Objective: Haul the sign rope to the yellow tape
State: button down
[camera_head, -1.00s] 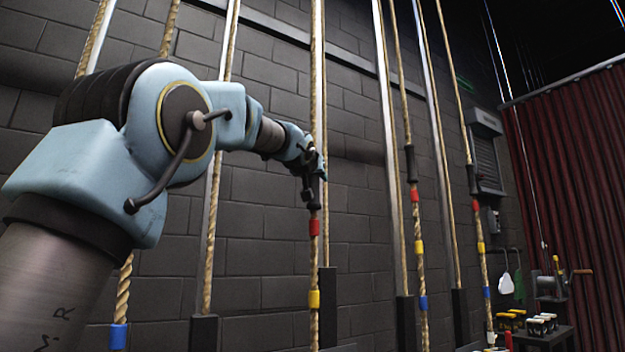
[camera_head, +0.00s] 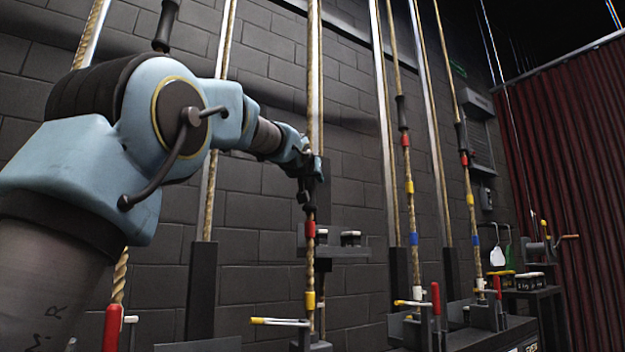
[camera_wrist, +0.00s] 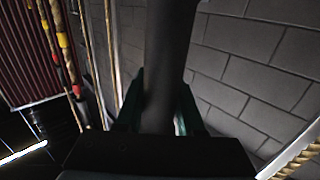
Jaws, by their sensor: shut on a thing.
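A tan twisted rope (camera_head: 309,269) hangs in front of the dark block wall. My gripper (camera_head: 309,181) is shut on its dark grip, which also shows between the fingers in the wrist view (camera_wrist: 168,55). Below my gripper, the rope carries red tape (camera_head: 310,229), then yellow tape (camera_head: 309,300). The yellow tape is just above a dark rope lock (camera_head: 311,344) with a yellow-tipped lever (camera_head: 280,321). My fingers hide part of the grip. I see no readable label for this rope.
Neighbouring ropes (camera_head: 411,215) with red, yellow and blue tape hang to the right. Red-handled locks (camera_head: 436,301) line a low rail. A small shelf (camera_head: 335,251) with dark tins is behind the rope. A winch (camera_head: 540,248) and red curtain (camera_head: 575,170) are far right.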

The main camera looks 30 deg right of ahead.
jog(key=shift+f+b, duration=0.3)
jog(key=shift+f, duration=0.35)
jog(key=c, duration=0.5)
grip_release()
jog(key=shift+r, duration=0.1)
jog(key=b+v, duration=0.4)
jog(key=v, duration=0.6)
jog(key=shift+s+a, duration=0.25)
jog(key=shift+a, duration=0.05)
